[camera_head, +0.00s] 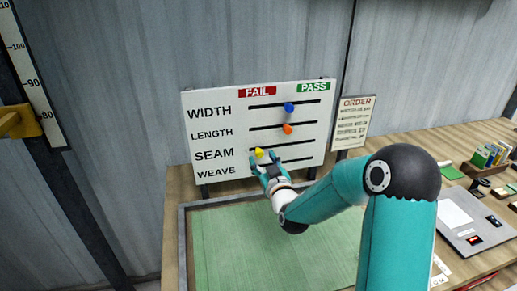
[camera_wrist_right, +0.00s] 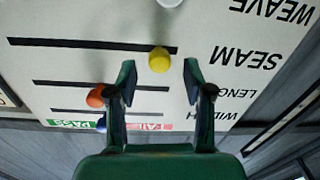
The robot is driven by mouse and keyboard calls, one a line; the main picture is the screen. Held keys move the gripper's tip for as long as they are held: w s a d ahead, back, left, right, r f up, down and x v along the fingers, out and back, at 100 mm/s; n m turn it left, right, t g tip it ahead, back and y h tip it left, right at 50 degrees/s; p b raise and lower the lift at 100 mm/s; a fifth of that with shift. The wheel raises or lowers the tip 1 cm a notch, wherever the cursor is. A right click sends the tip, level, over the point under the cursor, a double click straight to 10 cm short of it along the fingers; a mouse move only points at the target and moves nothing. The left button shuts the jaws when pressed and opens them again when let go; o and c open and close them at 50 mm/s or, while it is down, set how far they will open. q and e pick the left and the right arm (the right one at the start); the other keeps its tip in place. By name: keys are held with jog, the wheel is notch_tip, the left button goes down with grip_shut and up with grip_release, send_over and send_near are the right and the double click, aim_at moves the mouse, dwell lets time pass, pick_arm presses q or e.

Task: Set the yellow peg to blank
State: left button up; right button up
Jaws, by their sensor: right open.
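The yellow peg (camera_head: 259,153) stands on the SEAM row of the white board (camera_head: 225,105), near the FAIL end of its slot. In the right wrist view the yellow peg (camera_wrist_right: 159,60) appears between the two fingertips of my right gripper (camera_wrist_right: 158,68), with gaps on both sides. The right gripper (camera_head: 264,160) is open in front of the board's lower rows. Whether its fingers reach around the peg in depth is hard to tell. My left gripper is not in view.
The blue peg (camera_head: 289,107) is on WIDTH and the orange peg (camera_head: 287,129) on LENGTH, both around mid-slot or further toward PASS. A white peg (camera_wrist_right: 170,2) shows at the wrist view's edge. An order sign (camera_head: 353,122) stands right of the board. The green mat (camera_head: 225,245) is clear.

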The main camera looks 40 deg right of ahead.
aim_at(260, 155)
jog(key=shift+p+x, duration=0.45)
jog(key=shift+x, duration=1.5)
grip_shut()
